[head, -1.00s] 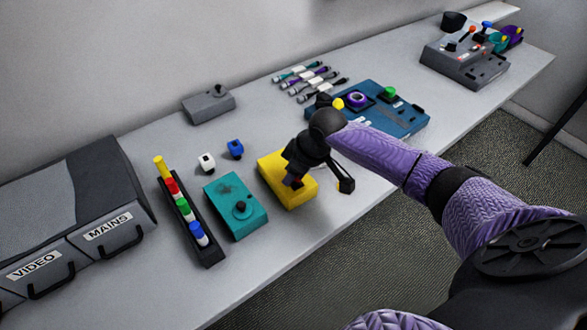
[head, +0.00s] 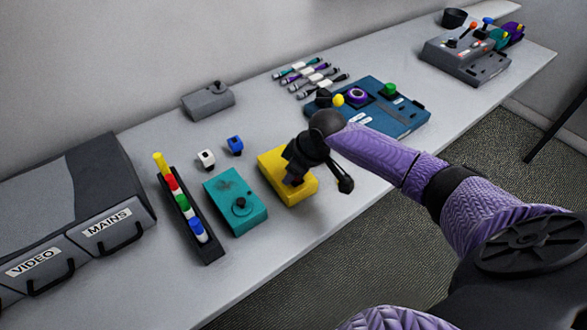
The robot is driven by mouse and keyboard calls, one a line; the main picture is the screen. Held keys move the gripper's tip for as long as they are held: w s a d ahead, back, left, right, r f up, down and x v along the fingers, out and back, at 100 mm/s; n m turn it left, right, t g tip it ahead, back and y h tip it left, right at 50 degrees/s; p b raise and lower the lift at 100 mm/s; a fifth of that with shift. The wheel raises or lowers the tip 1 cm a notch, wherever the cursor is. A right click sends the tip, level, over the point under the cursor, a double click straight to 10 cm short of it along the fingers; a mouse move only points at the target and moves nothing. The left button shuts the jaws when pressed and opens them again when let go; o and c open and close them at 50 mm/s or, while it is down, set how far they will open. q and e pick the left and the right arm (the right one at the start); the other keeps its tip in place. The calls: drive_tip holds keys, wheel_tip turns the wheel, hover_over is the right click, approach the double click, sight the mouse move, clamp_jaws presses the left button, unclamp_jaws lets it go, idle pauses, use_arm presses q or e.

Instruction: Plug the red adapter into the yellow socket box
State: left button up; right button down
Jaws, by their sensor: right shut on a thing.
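The yellow socket box (head: 273,164) sits near the middle of the table, between the teal box and the blue panel. My right gripper (head: 293,179) points down over its top and covers much of it. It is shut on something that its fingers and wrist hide. No red adapter lies loose on the table. I take the held thing to be the red adapter, but its colour does not show. Whether it sits in a socket or just above one cannot be told. My left gripper is out of view.
A teal box (head: 222,190) stands close left of the yellow box. A white adapter (head: 206,159) and a blue adapter (head: 235,147) stand behind. A black rack (head: 207,250) holds coloured pieces. A blue panel (head: 405,123) lies right. The table's front edge is clear.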

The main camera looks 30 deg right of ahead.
drive_tip(key=shift+s+f, duration=0.1)
drive_tip(key=shift+f, duration=0.1)
idle(0.3)
drive_tip(key=shift+s+a+f, duration=0.1)
drive_tip(key=shift+s+f, duration=0.25)
drive_tip(key=shift+f, duration=0.15)
drive_tip(key=shift+c, duration=2.2)
unclamp_jaws()
drive_tip(key=shift+w+r+p, duration=0.1)
drive_tip(key=shift+r+p, duration=0.3)
drive_tip(key=shift+r, duration=0.05)
drive_tip(key=shift+o, duration=0.8)
drive_tip(key=shift+w+r+p, duration=0.25)
drive_tip(key=shift+r+p, duration=0.5)
drive_tip(key=shift+p, duration=0.05)
wheel_tip(320, 180, up, 4)
drive_tip(key=p, duration=0.3)
drive_tip(key=shift+w+f+p, duration=0.1)
drive_tip(key=shift+p, duration=0.25)
drive_tip(key=shift+r+p, duration=0.65)
